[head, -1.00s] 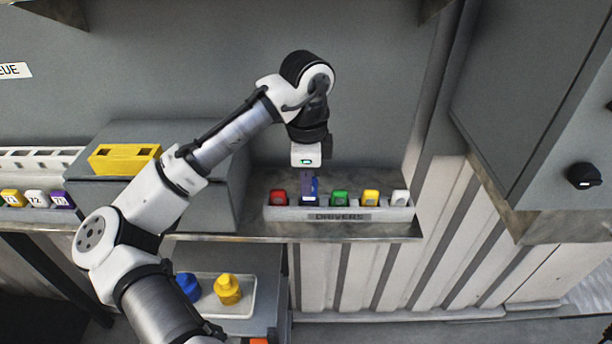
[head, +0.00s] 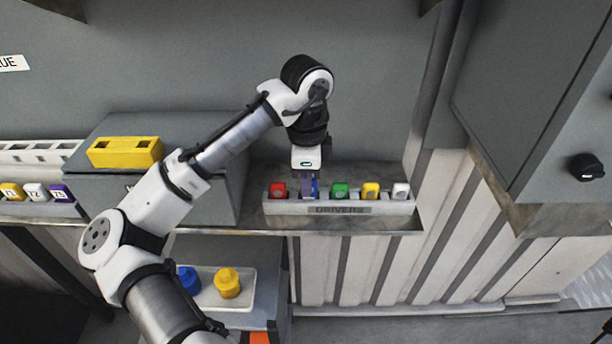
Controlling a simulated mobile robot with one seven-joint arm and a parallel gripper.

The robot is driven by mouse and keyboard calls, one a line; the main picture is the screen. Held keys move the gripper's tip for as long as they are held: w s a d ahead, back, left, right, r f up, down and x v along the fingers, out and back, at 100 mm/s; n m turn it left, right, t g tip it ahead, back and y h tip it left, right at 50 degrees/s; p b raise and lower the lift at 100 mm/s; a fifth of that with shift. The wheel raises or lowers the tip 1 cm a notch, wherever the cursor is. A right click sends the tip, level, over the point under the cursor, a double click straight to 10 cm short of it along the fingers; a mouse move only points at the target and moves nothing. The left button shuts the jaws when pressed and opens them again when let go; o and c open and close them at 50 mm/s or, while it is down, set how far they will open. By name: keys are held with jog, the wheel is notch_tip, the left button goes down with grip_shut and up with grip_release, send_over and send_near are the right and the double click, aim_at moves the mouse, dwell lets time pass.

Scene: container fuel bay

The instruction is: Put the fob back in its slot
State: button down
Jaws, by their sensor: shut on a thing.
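My gripper (head: 308,184) points straight down over the white rack (head: 290,207) labelled DRIVERS. It is shut on a blue fob (head: 315,188), mostly hidden behind the fingers. The blue fob is at the rack's second position from the left, between the red fob (head: 278,190) and the green fob (head: 339,190). Its lower end is at or in the slot; I cannot tell how deep it sits. A yellow fob (head: 370,190) and a white fob (head: 400,190) stand in the rack farther right.
A grey box (head: 205,205) with a yellow two-hole block (head: 125,152) on top stands left of the rack. Another rack with tagged fobs (head: 35,192) is at far left. Below is a tray (head: 245,300) with blue and yellow pieces. A grey cabinet (head: 530,110) hangs at right.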

jog(key=shift+f, duration=0.15)
jog(key=shift+f, duration=0.3)
dwell(0.3)
jog(key=c, duration=1.3)
grip_release()
jog(key=shift+c, duration=0.2)
jog(key=shift+r, duration=0.1)
notch_tip(320, 180, up, 12)
jog(key=b, duration=0.1)
